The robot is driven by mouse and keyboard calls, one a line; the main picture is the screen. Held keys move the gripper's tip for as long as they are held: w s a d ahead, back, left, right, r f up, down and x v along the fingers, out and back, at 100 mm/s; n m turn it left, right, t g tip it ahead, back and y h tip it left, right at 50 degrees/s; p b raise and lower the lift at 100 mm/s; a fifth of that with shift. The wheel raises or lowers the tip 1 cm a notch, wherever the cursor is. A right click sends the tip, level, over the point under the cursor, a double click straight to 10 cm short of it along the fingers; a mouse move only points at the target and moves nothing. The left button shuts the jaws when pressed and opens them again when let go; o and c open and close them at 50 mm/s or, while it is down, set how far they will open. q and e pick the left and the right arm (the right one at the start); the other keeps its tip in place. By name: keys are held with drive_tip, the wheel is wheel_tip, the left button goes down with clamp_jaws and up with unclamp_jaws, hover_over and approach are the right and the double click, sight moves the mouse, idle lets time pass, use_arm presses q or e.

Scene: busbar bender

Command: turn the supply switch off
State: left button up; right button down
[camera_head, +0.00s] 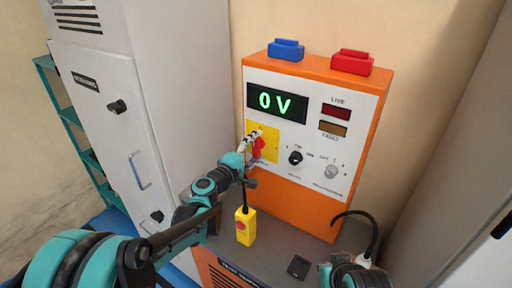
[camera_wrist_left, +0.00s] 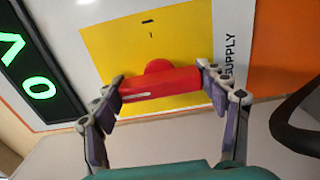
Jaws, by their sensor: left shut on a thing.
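The supply switch has a red handle (camera_head: 259,147) on a yellow plate (camera_head: 271,137), on the white front of an orange cabinet. My left gripper (camera_head: 250,143) is at the handle. In the left wrist view its two fingers (camera_wrist_left: 163,84) are closed on the ends of the red handle (camera_wrist_left: 160,82), one at each end. The handle lies across the yellow plate (camera_wrist_left: 125,45), beside the word SUPPLY. The green display (camera_head: 277,103) reads 0 V. In the head view the fingers partly hide the plate. My right gripper does not show.
Black knob (camera_head: 296,158) and grey selector (camera_head: 331,171) sit right of the switch. A yellow pendant with a red button (camera_head: 245,226) stands below my left wrist. Blue (camera_head: 286,50) and red (camera_head: 352,62) blocks top the cabinet. A grey cabinet (camera_head: 150,110) stands left.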

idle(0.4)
use_arm(q)
drive_tip(key=o, duration=1.2)
drive_tip(key=shift+c, duration=0.2)
drive_tip(key=v, duration=1.2)
drive_tip(key=shift+s, duration=0.1)
